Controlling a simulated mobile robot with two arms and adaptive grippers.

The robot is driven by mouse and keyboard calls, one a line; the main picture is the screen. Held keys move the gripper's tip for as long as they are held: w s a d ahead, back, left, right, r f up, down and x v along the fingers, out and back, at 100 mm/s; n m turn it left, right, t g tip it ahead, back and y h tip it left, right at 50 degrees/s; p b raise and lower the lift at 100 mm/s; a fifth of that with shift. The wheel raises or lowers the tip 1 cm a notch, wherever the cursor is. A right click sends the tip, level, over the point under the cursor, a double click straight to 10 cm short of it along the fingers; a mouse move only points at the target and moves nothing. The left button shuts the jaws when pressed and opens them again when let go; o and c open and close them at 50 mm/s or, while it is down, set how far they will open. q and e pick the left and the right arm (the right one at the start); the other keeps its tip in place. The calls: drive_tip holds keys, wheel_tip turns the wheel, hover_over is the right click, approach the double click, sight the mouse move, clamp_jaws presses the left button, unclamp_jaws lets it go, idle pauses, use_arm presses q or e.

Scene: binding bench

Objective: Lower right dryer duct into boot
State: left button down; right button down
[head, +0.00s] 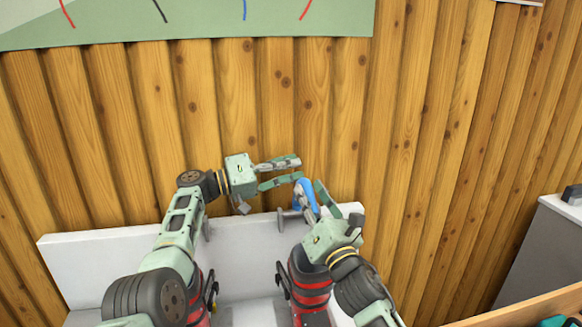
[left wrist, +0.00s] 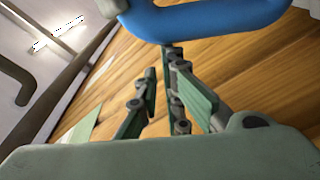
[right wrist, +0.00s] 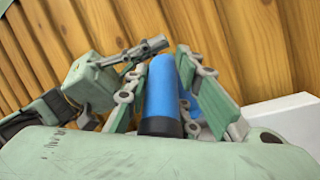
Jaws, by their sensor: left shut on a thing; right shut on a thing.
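The right dryer duct (head: 306,196) is a blue curved tube held above the right boot (head: 309,285), which is dark with red bands. My right gripper (head: 318,200) is shut on the duct. The right wrist view shows its blue tube with a dark end (right wrist: 160,100) between the fingers. The boot's opening is partly hidden by my right gripper.
A white panel (head: 95,255) stands behind the boots, with grey brackets on it. The left boot (head: 208,300) is partly hidden by my left arm. A plank wall (head: 120,120) is behind. A grey box (head: 540,250) stands at the right.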

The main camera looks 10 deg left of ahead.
drive_tip(key=shift+w, duration=0.1)
drive_tip(key=c, duration=1.9)
unclamp_jaws()
drive_tip(key=o, duration=0.3)
drive_tip(key=shift+a+r, duration=0.1)
drive_tip(key=shift+a, duration=0.05)
drive_tip(key=shift+o, duration=0.2)
drive_tip(key=shift+s, duration=0.2)
